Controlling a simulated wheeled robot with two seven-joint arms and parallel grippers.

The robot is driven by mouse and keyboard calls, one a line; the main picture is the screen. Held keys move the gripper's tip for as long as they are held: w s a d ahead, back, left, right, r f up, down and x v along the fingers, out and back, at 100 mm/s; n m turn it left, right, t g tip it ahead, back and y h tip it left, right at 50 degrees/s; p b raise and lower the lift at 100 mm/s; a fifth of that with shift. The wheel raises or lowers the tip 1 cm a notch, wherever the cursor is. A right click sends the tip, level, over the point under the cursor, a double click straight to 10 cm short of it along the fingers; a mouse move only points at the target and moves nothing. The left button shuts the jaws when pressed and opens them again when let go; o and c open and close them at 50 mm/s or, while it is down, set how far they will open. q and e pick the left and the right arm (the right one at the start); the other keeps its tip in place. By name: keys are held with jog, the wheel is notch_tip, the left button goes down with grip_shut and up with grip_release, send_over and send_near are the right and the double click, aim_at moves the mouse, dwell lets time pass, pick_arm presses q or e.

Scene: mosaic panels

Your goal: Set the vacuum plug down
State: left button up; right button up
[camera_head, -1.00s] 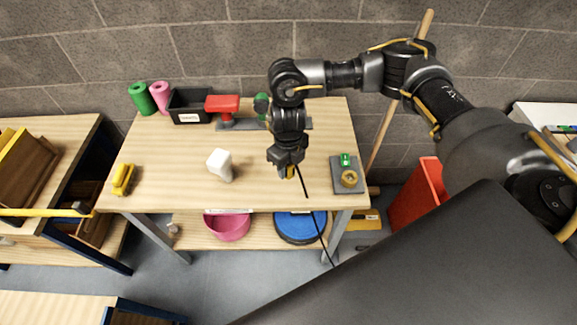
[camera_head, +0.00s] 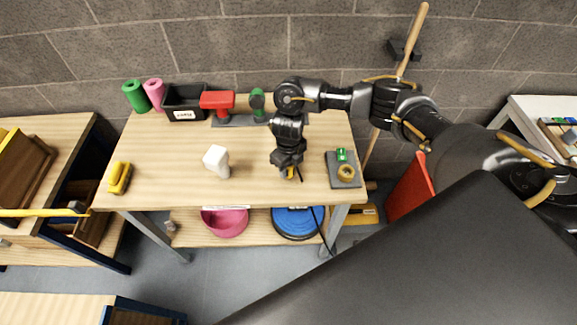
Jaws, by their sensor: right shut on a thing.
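My right gripper (camera_head: 287,168) is low over the front right part of the wooden table (camera_head: 170,160), pointing down. It is shut on the vacuum plug (camera_head: 290,173), a small yellow piece mostly hidden by the fingers. A black cord (camera_head: 316,219) runs from the plug over the table's front edge toward the blue round vacuum (camera_head: 297,223) on the lower shelf. I cannot tell whether the plug touches the tabletop. My left gripper is not in view.
A white object (camera_head: 216,160) stands left of the gripper. A grey board with a tape roll (camera_head: 346,171) lies to the right.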

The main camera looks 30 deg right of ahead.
jog(key=shift+f+b, duration=0.2)
jog(key=shift+b, duration=0.1)
jog(key=o, duration=1.3)
jog(key=shift+r, duration=0.1)
jog(key=shift+r+p, duration=0.4)
jog(key=shift+r, duration=0.05)
notch_tip(320, 180, up, 11)
jog(key=shift+r, duration=0.2)
jog(key=shift+s, duration=0.1)
